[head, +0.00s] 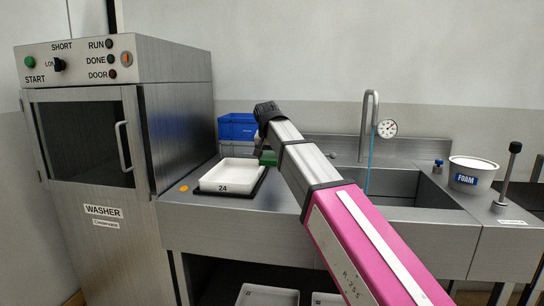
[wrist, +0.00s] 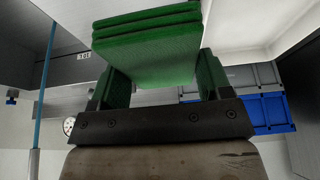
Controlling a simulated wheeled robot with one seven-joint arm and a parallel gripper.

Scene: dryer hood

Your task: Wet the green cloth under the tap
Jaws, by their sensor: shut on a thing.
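The green cloth (wrist: 150,62) is a folded, layered pad and sits between the fingers of my gripper (wrist: 162,80) in the wrist view. My gripper is shut on it. In the head view my arm partly hides the cloth (head: 268,158), which shows beside the white tray. The tap (head: 371,110) is a tall curved pipe over the sink (head: 425,196), to the right of my gripper and apart from it. A thin blue line, apparently water, hangs from the tap into the sink; it also shows at the left of the wrist view.
A white tray (head: 229,175) marked 24 lies on a dark mat left of the sink. Blue and grey crates (head: 236,127) stand behind it. A round gauge (head: 387,129) is by the tap. A FOAM tub (head: 473,172) and a lever (head: 509,170) are at right. The washer (head: 95,150) stands left.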

